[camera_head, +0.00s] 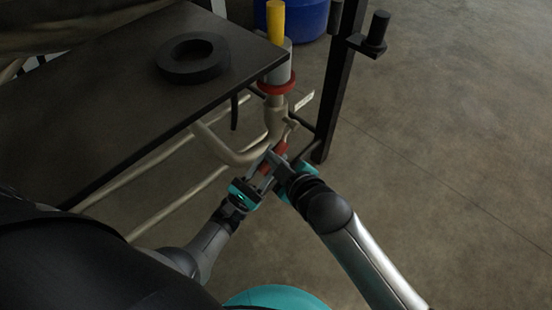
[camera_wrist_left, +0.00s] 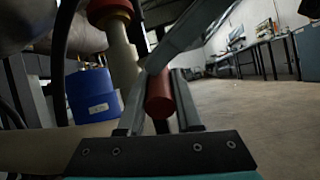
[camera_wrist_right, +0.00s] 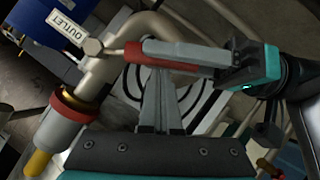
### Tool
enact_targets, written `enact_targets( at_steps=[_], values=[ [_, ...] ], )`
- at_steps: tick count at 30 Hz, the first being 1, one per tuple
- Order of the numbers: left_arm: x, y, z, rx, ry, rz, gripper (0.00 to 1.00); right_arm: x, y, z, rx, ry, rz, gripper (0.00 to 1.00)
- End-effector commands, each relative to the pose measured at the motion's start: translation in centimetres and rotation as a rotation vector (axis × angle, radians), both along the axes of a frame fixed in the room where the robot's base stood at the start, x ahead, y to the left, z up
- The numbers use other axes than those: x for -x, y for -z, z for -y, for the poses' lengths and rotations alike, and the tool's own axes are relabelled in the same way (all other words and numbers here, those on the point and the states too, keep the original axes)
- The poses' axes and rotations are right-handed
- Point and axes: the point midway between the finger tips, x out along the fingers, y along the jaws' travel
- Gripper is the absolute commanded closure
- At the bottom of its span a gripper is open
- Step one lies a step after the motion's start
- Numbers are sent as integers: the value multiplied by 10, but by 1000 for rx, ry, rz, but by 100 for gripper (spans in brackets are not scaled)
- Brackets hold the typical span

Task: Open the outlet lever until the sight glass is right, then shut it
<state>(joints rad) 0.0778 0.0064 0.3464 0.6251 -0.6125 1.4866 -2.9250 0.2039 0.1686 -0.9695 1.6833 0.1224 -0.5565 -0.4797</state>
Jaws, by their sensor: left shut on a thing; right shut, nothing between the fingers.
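The red-gripped outlet lever (camera_head: 281,148) is on the pipe below the table corner; its red grip also shows in the left wrist view (camera_wrist_left: 160,95) and the right wrist view (camera_wrist_right: 134,52). A white OUTLET tag (camera_wrist_right: 68,32) is beside its pivot. My left gripper (camera_wrist_right: 180,55) is shut on the lever's red grip. My right gripper (camera_wrist_right: 160,78) is shut and empty, its fingertips close beside the lever; I cannot tell if they touch. A grey cylinder (camera_head: 280,70) with a red collar and yellow top stands above the pipe. I cannot make out a sight glass reading.
A dark table (camera_head: 110,95) with a black ring (camera_head: 192,58) fills the left. A dark post (camera_head: 340,85) stands right of the pipe. A blue drum (camera_head: 308,18) is behind. Floor at the right is clear.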

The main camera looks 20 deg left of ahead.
Motion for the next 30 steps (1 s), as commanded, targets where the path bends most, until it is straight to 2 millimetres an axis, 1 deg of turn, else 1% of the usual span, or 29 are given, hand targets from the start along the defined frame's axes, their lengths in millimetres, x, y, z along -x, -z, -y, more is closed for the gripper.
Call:
enact_targets(
  at_steps=[1, 2, 3, 9, 11, 21, 23, 27, 30],
  values=[
    [2, -1, 0, 2, 2, 9, 100, -2, 15, 11, 40, 14, -17, 100],
    [2, -1, 0, 2, 2, 9, 100, -3, 15, 12, 40, 16, -16, 100],
    [2, -1, 0, 2, 2, 9, 65, -3, 15, 12, 41, 16, -17, 100],
    [1, -1, -1, 2, 1, 8, 43, -2, 14, 12, 39, 16, -17, 100],
    [1, -1, -1, 2, 1, 7, 37, -2, 14, 11, 36, 14, -16, 100],
    [4, 2, -2, 2, 1, 3, 37, -2, 10, 8, 28, 11, -13, 100],
    [7, 4, -3, 2, 1, 1, 37, -2, 10, 8, 27, 11, -12, 100],
    [22, 13, -9, 1, 0, 0, 37, -2, 10, 8, 26, 11, -13, 100],
    [28, 17, -11, 2, 2, 1, 37, -2, 10, 8, 25, 10, -12, 100]
  ],
)
